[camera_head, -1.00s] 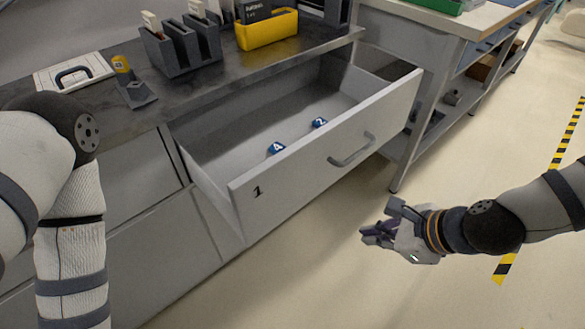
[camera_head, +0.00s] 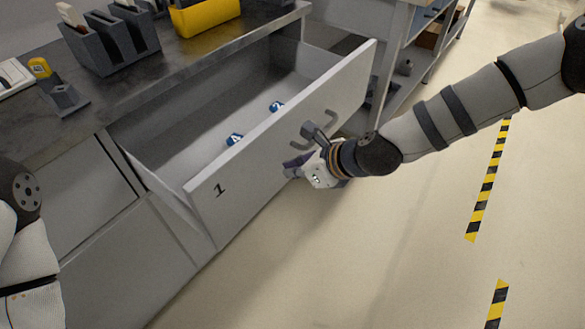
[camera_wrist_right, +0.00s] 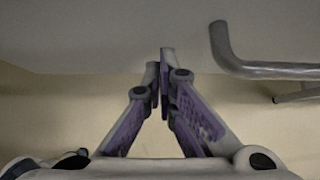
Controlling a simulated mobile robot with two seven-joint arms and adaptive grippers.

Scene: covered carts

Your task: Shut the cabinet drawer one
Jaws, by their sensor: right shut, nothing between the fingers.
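The cabinet drawer one (camera_head: 255,160), a light grey drawer marked "1", is pulled well out of its cabinet. Its grey bar handle (camera_head: 330,116) is on the front panel and is partly hidden by my right gripper in the head view. The handle (camera_wrist_right: 262,70) also shows at the upper right of the right wrist view. My right gripper (camera_head: 293,168) is shut and empty close to the drawer front, below and left of the handle. Its fingertips meet in the right wrist view (camera_wrist_right: 160,75); I cannot tell whether they touch the panel. My left gripper is out of view.
Two small blue numbered blocks (camera_head: 235,138) lie inside the drawer. The dark countertop (camera_head: 150,85) above holds a dark file rack (camera_head: 112,45) and a yellow bin (camera_head: 205,14). A workbench stands behind at the right. The floor (camera_head: 400,240) in front is clear.

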